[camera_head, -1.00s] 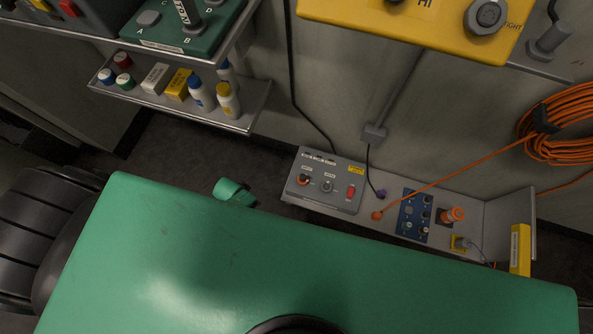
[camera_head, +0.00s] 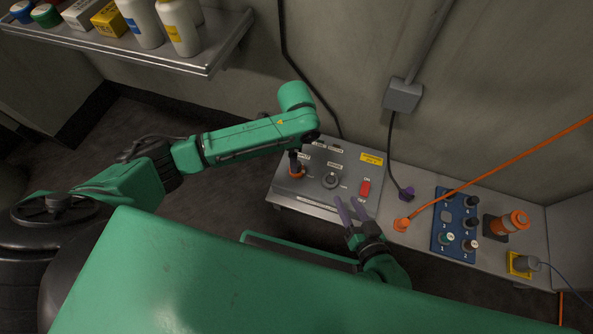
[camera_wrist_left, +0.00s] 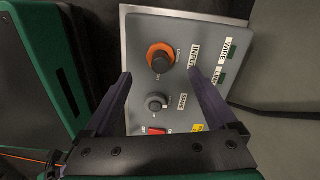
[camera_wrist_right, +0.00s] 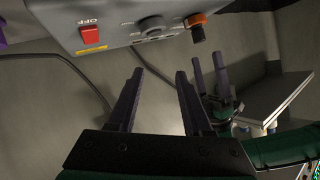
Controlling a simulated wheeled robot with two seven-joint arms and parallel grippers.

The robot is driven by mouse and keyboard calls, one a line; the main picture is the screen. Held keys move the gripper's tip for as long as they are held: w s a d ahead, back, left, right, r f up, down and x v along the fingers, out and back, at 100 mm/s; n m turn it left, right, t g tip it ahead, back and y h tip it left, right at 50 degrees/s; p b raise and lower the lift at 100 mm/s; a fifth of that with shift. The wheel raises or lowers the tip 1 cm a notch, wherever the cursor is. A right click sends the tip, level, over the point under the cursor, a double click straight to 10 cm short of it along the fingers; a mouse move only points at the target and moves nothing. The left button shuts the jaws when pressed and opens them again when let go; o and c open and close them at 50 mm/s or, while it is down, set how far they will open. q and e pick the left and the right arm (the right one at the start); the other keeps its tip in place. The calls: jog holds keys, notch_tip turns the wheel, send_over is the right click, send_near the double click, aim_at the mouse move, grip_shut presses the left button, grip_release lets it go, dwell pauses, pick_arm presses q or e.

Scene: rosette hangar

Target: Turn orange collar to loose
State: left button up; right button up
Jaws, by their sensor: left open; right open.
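An orange collar (camera_head: 296,173) sits around the base of a dark knob on the grey control box (camera_head: 318,203). In the left wrist view the collar (camera_wrist_left: 153,49) is a ring under the dark knob, beside an INPUT label. My left gripper (camera_wrist_left: 160,76) is open and empty, its fingers apart and framing the collar and knob from the near side; contact cannot be told. My right gripper (camera_head: 350,203) is open and empty, near the box's front right corner. In the right wrist view the collar (camera_wrist_right: 196,19) shows at the top.
The box also has a grey knob (camera_head: 332,180) and a red switch (camera_head: 364,188). To its right are an orange plug (camera_head: 402,224) with a cord, a blue panel (camera_head: 445,217) and an orange cylinder (camera_head: 514,221). A bottle shelf (camera_head: 205,60) is at upper left.

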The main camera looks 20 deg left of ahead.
pick_arm(q)
notch_tip(320, 180, down, 4)
jog(key=shift+r+b, duration=0.2)
jog(key=shift+b, duration=0.35)
jog(key=shift+f+b, duration=0.4)
jog(key=shift+f, duration=0.5)
jog(key=shift+f+b, duration=0.35)
jog(key=shift+f, duration=0.3)
jog(key=shift+f+b, duration=0.35)
jog(key=shift+f, duration=0.35)
jog(key=c, duration=1.4)
pick_arm(e)
jog(key=w+r+t, duration=0.4)
jog(key=w+r, duration=0.2)
jog(key=r, duration=0.4)
jog(key=w+d+r+t+y, duration=0.1)
jog(key=w+r+t, duration=0.3)
jog(key=r, duration=0.6)
jog(key=shift+w+d+n+t, duration=0.3)
jog(key=shift+w+n, duration=0.1)
jog(key=shift+w, duration=0.85)
